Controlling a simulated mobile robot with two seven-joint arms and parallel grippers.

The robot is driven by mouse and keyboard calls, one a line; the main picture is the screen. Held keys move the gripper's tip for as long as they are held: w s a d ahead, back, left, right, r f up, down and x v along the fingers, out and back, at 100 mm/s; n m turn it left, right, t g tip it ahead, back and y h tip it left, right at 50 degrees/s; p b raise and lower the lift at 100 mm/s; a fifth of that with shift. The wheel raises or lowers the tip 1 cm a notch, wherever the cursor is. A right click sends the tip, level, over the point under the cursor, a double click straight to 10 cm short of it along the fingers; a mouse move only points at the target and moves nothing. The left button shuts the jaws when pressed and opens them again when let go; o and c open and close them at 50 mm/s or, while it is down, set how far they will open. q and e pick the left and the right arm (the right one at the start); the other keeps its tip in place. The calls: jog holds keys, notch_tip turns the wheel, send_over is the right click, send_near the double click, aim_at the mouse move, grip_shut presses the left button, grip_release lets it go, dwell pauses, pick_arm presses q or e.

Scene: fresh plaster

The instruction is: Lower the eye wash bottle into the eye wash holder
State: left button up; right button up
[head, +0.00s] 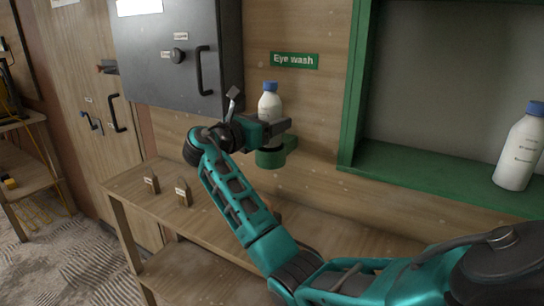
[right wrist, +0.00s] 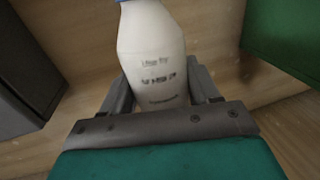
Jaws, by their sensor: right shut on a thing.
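The eye wash bottle (head: 269,104) is white with a blue cap and stands upright in the head view, below the green "Eye wash" sign (head: 294,60). My right gripper (head: 266,130) is shut on it. The right wrist view shows the printed bottle (right wrist: 152,62) between the two fingers of the gripper (right wrist: 163,92). The green eye wash holder (head: 270,158) is on the wooden wall just below the gripper. The gripper hides the bottle's lower part, so I cannot tell whether its base is inside the holder. My left gripper is not in view.
A dark grey cabinet (head: 170,60) with a handle hangs left of the holder. A green-framed recess (head: 440,178) at right holds another white, blue-capped bottle (head: 520,150). A wooden bench (head: 222,208) below carries two small labelled blocks (head: 183,192).

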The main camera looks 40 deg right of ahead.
aim_at(271, 140)
jog(key=shift+f+b, duration=0.45)
jog(key=shift+f, duration=1.8)
dwell(0.8)
jog(key=o, duration=1.3)
jog(key=shift+o, duration=0.2)
jog(key=a, duration=1.3)
jog(key=shift+s, duration=0.4)
